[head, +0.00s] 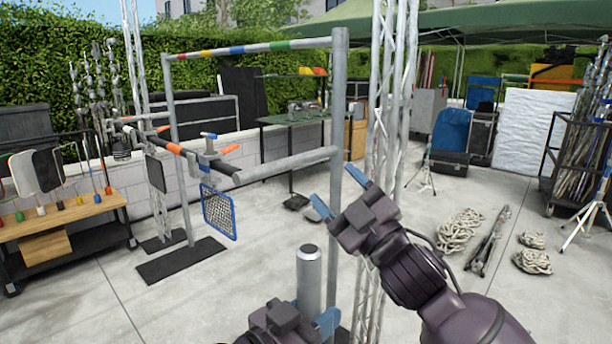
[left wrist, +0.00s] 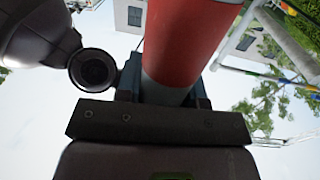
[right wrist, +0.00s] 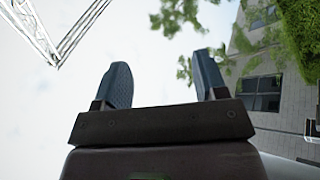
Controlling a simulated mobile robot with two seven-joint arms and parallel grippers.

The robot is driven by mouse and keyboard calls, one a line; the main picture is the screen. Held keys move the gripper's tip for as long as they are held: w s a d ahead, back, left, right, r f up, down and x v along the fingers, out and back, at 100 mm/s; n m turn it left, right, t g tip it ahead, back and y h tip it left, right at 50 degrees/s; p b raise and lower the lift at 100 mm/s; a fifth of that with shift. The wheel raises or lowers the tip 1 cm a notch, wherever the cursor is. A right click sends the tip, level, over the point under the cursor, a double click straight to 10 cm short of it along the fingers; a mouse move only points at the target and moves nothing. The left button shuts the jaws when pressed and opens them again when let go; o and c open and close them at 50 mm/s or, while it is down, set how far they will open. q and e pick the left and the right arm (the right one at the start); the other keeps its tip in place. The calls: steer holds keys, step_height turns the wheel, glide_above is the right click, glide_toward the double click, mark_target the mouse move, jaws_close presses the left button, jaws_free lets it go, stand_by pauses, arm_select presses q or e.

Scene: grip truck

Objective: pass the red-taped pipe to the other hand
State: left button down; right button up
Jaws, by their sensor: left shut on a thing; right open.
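The pipe (head: 309,280) stands upright at the bottom middle of the head view, grey with a dark top end. Its red tape (left wrist: 187,40) shows only in the left wrist view, just beyond the fingers. My left gripper (head: 308,322) is shut on the pipe below its upper end and is partly cut off by the frame. In the left wrist view the fingers (left wrist: 160,92) press on both sides of a grey stretch. My right gripper (head: 340,192) is open and empty, above and right of the pipe's top, apart from it.
A metal frame with a colour-banded top bar (head: 250,48) and a lattice truss post (head: 372,240) stand close behind the pipe. A wooden-topped cart (head: 60,222) is at left. Coiled ropes (head: 458,230) lie on the floor at right. The front left floor is clear.

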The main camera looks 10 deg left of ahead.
steer(key=s+a+r+n+g+y, duration=0.4)
steer(key=s+a+r+n+g, duration=0.15)
steer(key=r+n+g, duration=0.35)
steer(key=s+a+r+n+g+y, duration=0.3)
steer(key=s+a+r+n+g, duration=0.3)
steer(key=n, duration=0.4)
steer(key=s+a+r+n+g+h, duration=0.3)
steer(key=s+a+n+g+h, duration=0.15)
steer(key=n+g, duration=0.3)
steer(key=n+t+h, duration=0.6)
steer(key=n+h, duration=0.2)
steer(key=h, duration=1.2)
glide_above(306, 249)
steer(key=shift+y, duration=0.25)
step_height(306, 249, down, 12)
steer(key=shift+f, duration=0.1)
step_height(306, 249, down, 12)
steer(key=shift+r, duration=0.15)
steer(key=shift+c, duration=0.5)
